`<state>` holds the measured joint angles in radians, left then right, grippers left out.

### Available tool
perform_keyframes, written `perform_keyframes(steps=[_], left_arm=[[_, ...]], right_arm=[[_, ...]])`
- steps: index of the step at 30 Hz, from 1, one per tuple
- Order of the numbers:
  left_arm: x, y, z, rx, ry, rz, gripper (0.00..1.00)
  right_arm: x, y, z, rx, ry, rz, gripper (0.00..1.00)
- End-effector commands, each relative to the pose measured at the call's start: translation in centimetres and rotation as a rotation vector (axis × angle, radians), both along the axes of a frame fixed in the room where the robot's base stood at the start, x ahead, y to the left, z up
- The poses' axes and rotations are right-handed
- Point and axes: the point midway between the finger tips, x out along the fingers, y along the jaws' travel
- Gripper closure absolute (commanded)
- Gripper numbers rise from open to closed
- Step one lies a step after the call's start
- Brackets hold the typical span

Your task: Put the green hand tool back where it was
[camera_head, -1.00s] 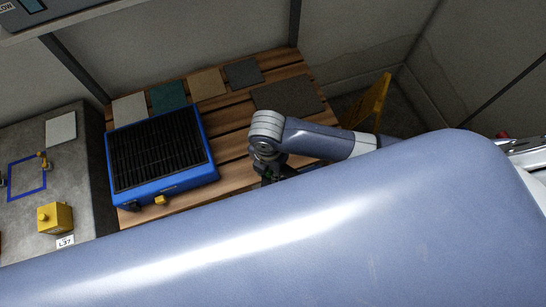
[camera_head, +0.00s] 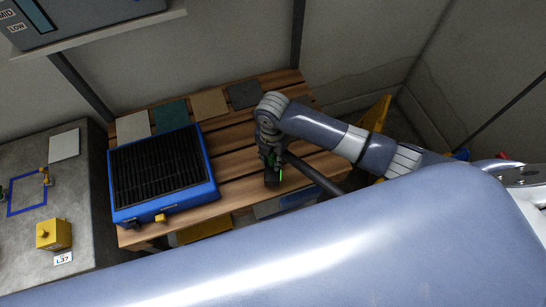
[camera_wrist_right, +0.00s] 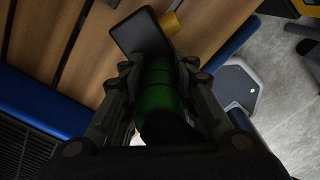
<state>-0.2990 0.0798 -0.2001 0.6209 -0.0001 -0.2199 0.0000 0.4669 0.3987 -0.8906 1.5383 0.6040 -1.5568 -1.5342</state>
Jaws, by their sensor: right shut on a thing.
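The green hand tool (camera_wrist_right: 158,85) is in my right gripper (camera_wrist_right: 158,70). In the right wrist view it has a green barrel between the two fingers and a flat black end beyond them. In the head view my right gripper (camera_head: 271,160) points down over the right part of the slatted wooden table (camera_head: 232,165). The tool (camera_head: 272,177) shows there as a small dark block with a thin green line, under the fingers. I cannot tell whether it touches the table. My left gripper is not in view.
A blue tray with a black grille (camera_head: 160,173) stands on the table left of the gripper. Flat sample plates, one of them teal (camera_head: 171,116), lie along the back. A dark rod (camera_head: 315,175) slants beside the gripper. A yellow block (camera_head: 53,235) sits on the grey bench.

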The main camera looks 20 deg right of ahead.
Motion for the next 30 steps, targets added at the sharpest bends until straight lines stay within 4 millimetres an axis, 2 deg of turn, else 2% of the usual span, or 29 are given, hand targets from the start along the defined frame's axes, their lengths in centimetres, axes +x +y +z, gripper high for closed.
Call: perform_keyframes(steps=[5,9,13,25,26,27,28,30], left_arm=[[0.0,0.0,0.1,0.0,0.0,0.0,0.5],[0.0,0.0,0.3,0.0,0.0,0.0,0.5],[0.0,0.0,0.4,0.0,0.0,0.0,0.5],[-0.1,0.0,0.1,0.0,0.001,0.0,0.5],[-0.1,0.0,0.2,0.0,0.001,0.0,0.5],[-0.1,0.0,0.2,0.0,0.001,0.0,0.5],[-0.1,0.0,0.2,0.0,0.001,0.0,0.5],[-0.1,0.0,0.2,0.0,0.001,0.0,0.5]], right_arm=[[1.2,-0.3,0.0,0.001,-0.001,-0.001,0.96],[1.2,-0.4,-2.1,0.0,0.003,0.0,0.96],[1.2,-0.4,-3.3,0.001,0.001,0.0,0.96],[1.2,-0.4,-3.9,0.0,-0.001,0.001,0.96],[1.2,-0.4,-3.9,-0.001,-0.001,0.001,0.69],[1.2,-0.4,-3.9,-0.001,-0.001,0.001,0.6],[1.2,-0.4,-3.9,0.0,0.0,0.001,0.53],[1.2,-0.4,-3.9,0.0,0.0,0.001,0.53]])
